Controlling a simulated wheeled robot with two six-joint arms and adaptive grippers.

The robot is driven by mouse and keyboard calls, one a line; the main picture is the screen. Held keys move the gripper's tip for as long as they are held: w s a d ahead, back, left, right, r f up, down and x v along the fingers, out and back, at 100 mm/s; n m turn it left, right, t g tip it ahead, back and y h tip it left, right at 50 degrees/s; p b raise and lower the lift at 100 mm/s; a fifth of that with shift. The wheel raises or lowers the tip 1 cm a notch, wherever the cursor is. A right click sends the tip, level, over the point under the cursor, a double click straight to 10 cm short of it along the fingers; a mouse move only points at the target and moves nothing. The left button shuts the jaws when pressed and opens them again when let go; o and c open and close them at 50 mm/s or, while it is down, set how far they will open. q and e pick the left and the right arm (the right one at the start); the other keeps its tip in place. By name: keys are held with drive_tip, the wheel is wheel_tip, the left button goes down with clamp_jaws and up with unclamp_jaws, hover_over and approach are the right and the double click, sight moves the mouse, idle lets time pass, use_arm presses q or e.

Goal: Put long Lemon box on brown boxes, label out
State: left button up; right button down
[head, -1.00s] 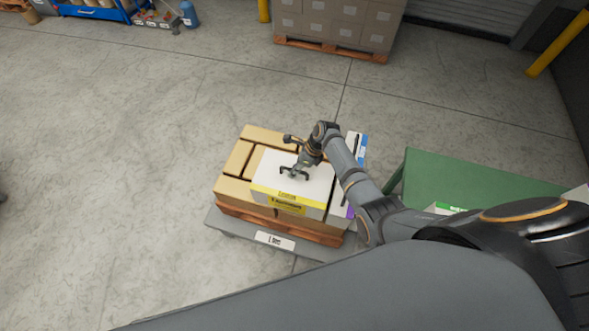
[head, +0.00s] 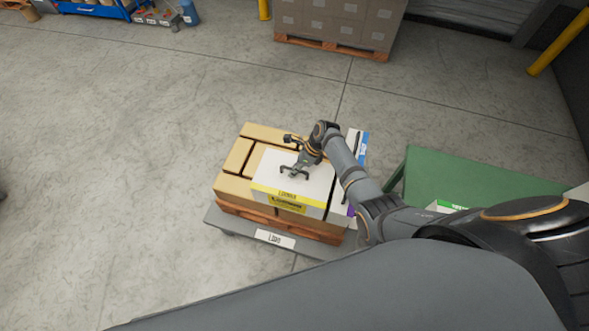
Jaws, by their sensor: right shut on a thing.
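The long Lemon box (head: 268,170) is white with a yellow band, and its printed yellow label faces the near side, towards me. It is over the brown boxes (head: 240,157), at the near right part of the stack; I cannot tell whether it rests fully on them. My right gripper (head: 294,172) reaches in from the right and is shut on the top of the Lemon box. My left gripper is not in view.
The brown boxes stand on a wooden pallet (head: 233,211) on a grey base (head: 232,224) with a white tag. White cartons with blue and purple marks (head: 359,146) stand right of the Lemon box. A green table (head: 450,178) is at right. The floor at left is clear.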

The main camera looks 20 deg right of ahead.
drive_tip(key=shift+w, duration=0.1)
drive_tip(key=c, duration=1.3)
unclamp_jaws()
drive_tip(key=shift+s+f, duration=0.2)
drive_tip(key=v, duration=1.2)
drive_tip(key=shift+r, duration=0.1)
